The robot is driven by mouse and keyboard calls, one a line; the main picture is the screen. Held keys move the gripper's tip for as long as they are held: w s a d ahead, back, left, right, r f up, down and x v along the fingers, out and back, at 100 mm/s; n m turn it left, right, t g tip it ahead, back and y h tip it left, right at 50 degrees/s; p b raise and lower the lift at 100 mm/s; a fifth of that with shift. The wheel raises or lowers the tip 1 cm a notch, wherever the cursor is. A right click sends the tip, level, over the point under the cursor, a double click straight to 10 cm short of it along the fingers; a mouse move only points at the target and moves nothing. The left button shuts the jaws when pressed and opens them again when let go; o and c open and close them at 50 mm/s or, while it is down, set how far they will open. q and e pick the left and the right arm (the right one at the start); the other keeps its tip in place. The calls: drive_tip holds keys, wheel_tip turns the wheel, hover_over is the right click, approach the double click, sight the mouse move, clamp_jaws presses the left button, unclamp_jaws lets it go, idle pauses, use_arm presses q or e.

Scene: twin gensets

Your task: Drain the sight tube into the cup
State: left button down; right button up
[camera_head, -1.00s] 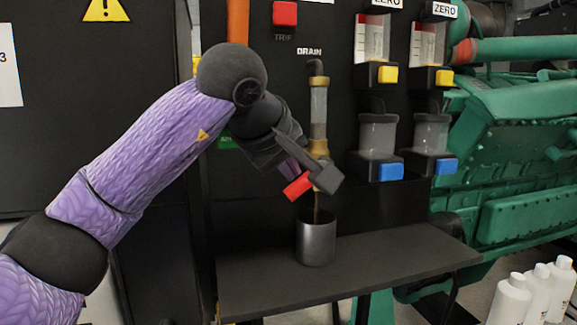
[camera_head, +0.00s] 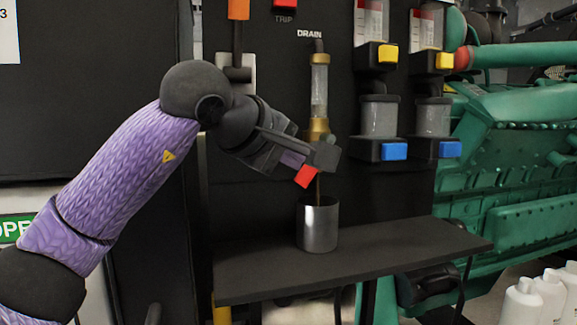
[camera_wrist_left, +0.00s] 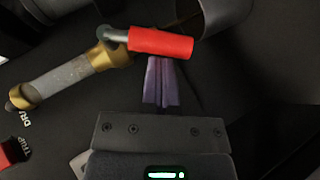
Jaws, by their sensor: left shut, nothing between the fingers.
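The sight tube (camera_head: 319,93) is a clear, greyish tube with brass ends under the DRAIN label; it also shows in the wrist view (camera_wrist_left: 62,80). Below it is a valve with a red lever handle (camera_head: 306,176), seen in the wrist view (camera_wrist_left: 160,42) too. A thin brown stream (camera_head: 318,188) runs from the valve down into the metal cup (camera_head: 318,226). The cup stands upright on the shelf; its contents are hidden. My left gripper (camera_head: 296,161) is shut and empty, its purple fingers (camera_wrist_left: 161,82) right at the red handle. I cannot tell whether they touch.
The dark shelf (camera_head: 370,262) is clear around the cup. To the right hang two units with yellow (camera_head: 388,53) and blue (camera_head: 394,151) buttons. A green engine (camera_head: 520,150) stands beyond them. White bottles (camera_head: 520,302) stand at the lower right. A red TRIP button (camera_head: 286,3) is above.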

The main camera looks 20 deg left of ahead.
sight(302, 175)
use_arm(q)
drive_tip(key=f+t+b, duration=0.1)
drive_tip(key=b, duration=0.1)
drive_tip(key=n+t+h+b, duration=0.1)
drive_tip(key=b, duration=0.1)
drive_tip(key=d+f+h+b, duration=0.1)
drive_tip(key=b, duration=0.1)
drive_tip(key=shift+w+f+n+t+b, duration=0.35)
drive_tip(key=shift+w+n+t, duration=0.05)
drive_tip(key=shift+w+d+n+t+b, duration=0.15)
drive_tip(key=shift+n+t+b, duration=0.2)
drive_tip(key=shift+b, duration=0.4)
drive_tip(key=shift+d+t+h, duration=0.1)
drive_tip(key=shift+t+h, duration=0.15)
drive_tip(key=shift+h, duration=0.05)
